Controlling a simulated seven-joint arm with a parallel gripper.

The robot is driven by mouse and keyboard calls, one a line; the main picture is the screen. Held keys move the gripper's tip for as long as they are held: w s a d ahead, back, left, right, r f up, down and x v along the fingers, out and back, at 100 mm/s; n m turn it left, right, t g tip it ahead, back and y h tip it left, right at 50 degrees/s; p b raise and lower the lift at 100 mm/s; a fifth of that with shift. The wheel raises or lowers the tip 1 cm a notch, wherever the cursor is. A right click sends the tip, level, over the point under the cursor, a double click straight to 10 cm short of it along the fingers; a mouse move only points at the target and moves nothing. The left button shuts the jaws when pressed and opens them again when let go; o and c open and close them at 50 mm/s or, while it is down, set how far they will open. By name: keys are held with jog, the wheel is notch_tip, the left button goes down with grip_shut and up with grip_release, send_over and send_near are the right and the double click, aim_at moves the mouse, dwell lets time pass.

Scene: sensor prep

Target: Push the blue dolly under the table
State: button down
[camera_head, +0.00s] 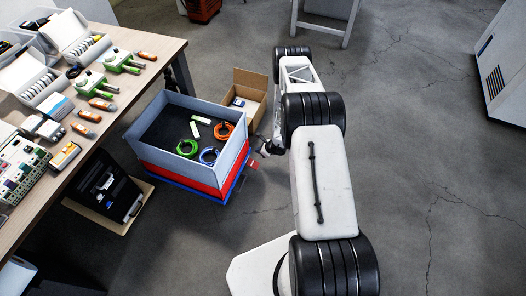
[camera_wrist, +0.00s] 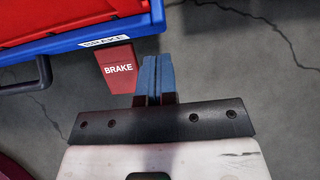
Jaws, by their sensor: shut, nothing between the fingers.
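The blue dolly (camera_head: 218,200) stands on the floor to the right of the table (camera_head: 160,48), with a red crate (camera_head: 207,185) and a grey bin (camera_head: 135,142) stacked on it. In the wrist view the dolly's blue edge (camera_wrist: 60,48) bears a BRAKE label, and a red BRAKE pedal (camera_wrist: 118,68) sticks out below it. My gripper (camera_head: 262,152) is at the dolly's right side. In the wrist view its blue fingers (camera_wrist: 155,62) are together, just right of the pedal and close to the dolly's corner. I cannot tell whether they touch.
An open cardboard box (camera_head: 250,88) stands behind the dolly. A black case (camera_head: 105,190) on a board is beneath the table's edge, left of the dolly. The grey bin holds coiled cables. Floor on the right is clear.

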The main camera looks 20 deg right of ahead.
jog(key=shift+w+a, duration=0.95)
jog(key=shift+w, duration=0.05)
jog(key=shift+w, duration=0.1)
jog(key=w+a, duration=2.6)
jog(key=shift+w+a, duration=0.15)
jog(key=shift+a, duration=0.05)
jog(key=shift+d, duration=0.15)
jog(key=shift+s+d, duration=1.3)
jog(key=shift+s, duration=0.15)
jog(key=shift+v, duration=4.95)
